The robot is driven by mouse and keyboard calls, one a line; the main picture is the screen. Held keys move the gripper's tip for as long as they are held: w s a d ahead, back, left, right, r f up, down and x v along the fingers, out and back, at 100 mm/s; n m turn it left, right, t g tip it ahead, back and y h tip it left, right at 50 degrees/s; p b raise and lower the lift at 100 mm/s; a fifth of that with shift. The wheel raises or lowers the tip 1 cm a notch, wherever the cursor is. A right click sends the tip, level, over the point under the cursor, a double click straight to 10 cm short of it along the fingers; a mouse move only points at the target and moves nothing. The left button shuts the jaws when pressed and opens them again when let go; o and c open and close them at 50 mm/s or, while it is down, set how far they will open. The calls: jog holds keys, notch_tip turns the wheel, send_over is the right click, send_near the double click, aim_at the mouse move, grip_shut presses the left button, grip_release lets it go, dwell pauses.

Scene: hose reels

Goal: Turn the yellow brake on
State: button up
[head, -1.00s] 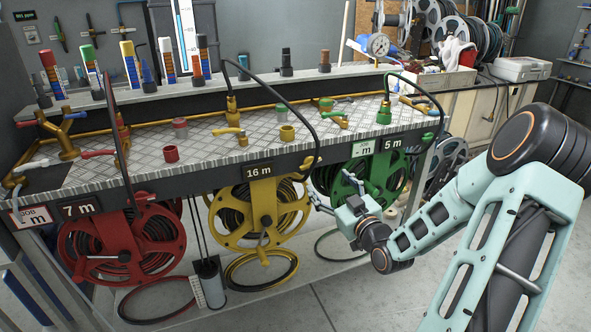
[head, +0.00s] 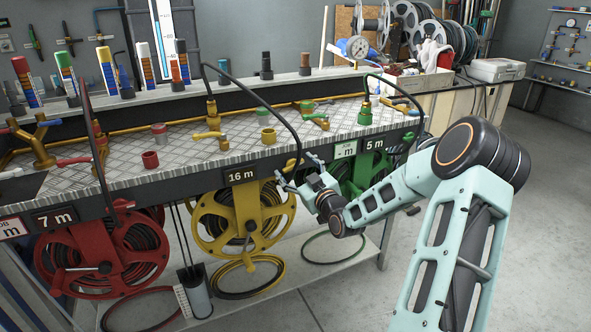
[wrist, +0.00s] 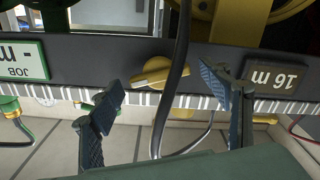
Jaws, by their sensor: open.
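The yellow brake (wrist: 160,72) is a small yellow knob with a lever on the dark front rail, beside the 16 m label (wrist: 275,76), which appears upside down in the wrist view. My gripper (wrist: 162,90) is open, with its two fingers on either side of the brake in that picture. I cannot tell how far short of it the fingertips are. A black hose (wrist: 178,85) runs between the fingers and covers part of the brake. In the head view my gripper (head: 296,170) is at the rail, right of the 16 m label, above the yellow reel's (head: 207,212) right edge.
A red reel (head: 82,262) hangs at left and a green reel (head: 372,176) behind my arm. The black hose (head: 272,112) arches from the bench top down past the rail. Brass valves stand on the bench (head: 190,145). The floor (head: 470,190) at right is clear.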

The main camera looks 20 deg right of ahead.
jog(key=c, duration=1.2)
jog(key=shift+o, duration=0.2)
jog(key=shift+m, duration=2)
jog(key=o, duration=1.2)
jog(key=shift+c, duration=0.2)
jog(key=s, duration=1.2)
jog(key=shift+d, duration=0.25)
